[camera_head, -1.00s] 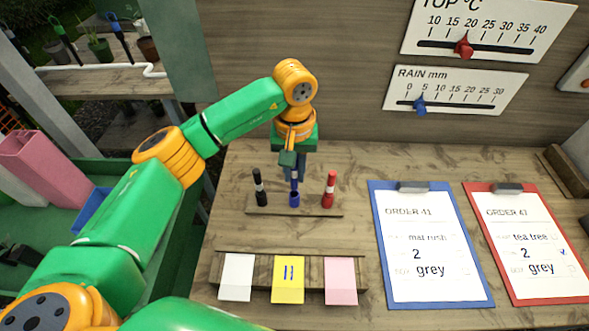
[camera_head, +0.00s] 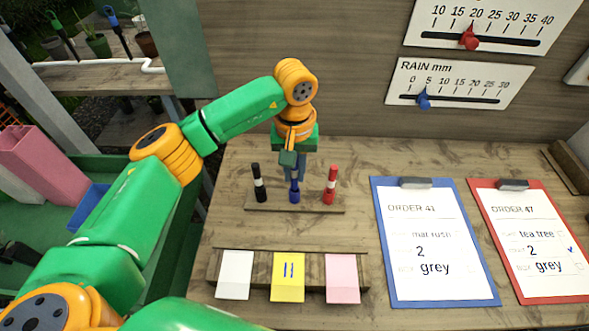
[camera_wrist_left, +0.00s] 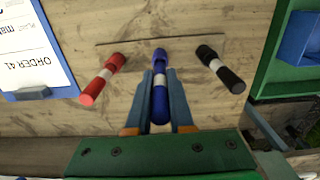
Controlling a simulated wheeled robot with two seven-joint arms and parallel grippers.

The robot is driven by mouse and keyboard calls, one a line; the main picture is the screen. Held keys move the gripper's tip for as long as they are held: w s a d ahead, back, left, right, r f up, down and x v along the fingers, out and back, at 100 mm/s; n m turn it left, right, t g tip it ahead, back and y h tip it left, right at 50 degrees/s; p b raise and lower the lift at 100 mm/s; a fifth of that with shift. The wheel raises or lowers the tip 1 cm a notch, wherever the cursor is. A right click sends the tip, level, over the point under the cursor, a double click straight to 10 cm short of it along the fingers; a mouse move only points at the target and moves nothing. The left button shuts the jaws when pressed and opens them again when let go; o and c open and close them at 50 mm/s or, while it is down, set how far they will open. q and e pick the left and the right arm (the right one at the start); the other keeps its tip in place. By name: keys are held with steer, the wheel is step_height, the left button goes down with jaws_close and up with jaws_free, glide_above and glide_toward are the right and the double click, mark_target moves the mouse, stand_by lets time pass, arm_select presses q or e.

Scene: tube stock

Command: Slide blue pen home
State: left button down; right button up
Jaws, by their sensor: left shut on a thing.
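The blue pen (camera_head: 294,190) stands upright in the wooden pen holder (camera_head: 327,210), between the black pen (camera_head: 259,183) and the red pen (camera_head: 330,184). My left gripper (camera_head: 294,172) is above the holder, pointing down, shut on the blue pen's upper part. In the left wrist view, the blue pen (camera_wrist_left: 160,97) lies between the two fingers of the gripper (camera_wrist_left: 159,95), with its lower end at the holder. Whether the pen is fully seated cannot be told. My right gripper is not in view.
Three cards, white (camera_head: 235,275), yellow with blue marks (camera_head: 288,278) and pink (camera_head: 342,279), sit on a wooden rack at the front. A blue clipboard (camera_head: 493,301) and a red clipboard (camera_head: 582,299) lie to the right. The bench between holder and rack is clear.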

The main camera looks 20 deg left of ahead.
mark_target(294, 181)
arm_select(q)
steer(key=shift+f+b, duration=1.55)
steer(key=shift+f, duration=0.05)
steer(key=c, duration=0.7)
jaws_free()
steer(key=shift+r, duration=0.1)
step_height(294, 181, up, 7)
steer(key=shift+r+b, duration=0.1)
steer(key=shift+b, duration=0.55)
